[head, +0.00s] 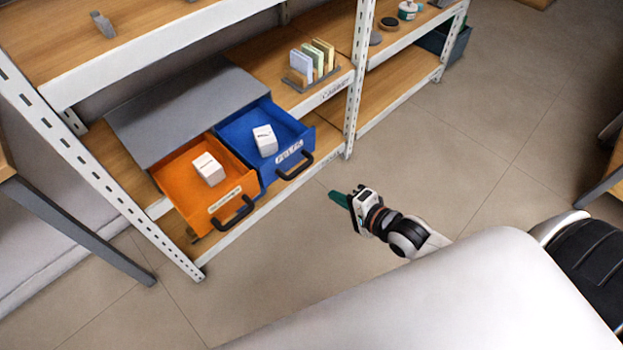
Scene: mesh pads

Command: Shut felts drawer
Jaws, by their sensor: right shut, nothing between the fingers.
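The blue felts drawer (233,138) stands pulled out of the grey cabinet (185,108) on the lower shelf. A label and a black handle (295,165) are on its front. A white box (265,140) lies inside it. The orange drawer (181,178) beside it on the left is also pulled out, with a white box (208,169) inside and a black handle. My right gripper (338,198) is shut and empty, with green fingertips. It is apart from the blue drawer, to the right of and below its handle in the picture. My left gripper is not in view.
White slotted shelf posts (352,100) flank the cabinet bay. A rack of upright pads (315,62) stands on the shelf right of the cabinet. A table leg (85,235) is at the left. The floor (440,160) right of the drawers is clear.

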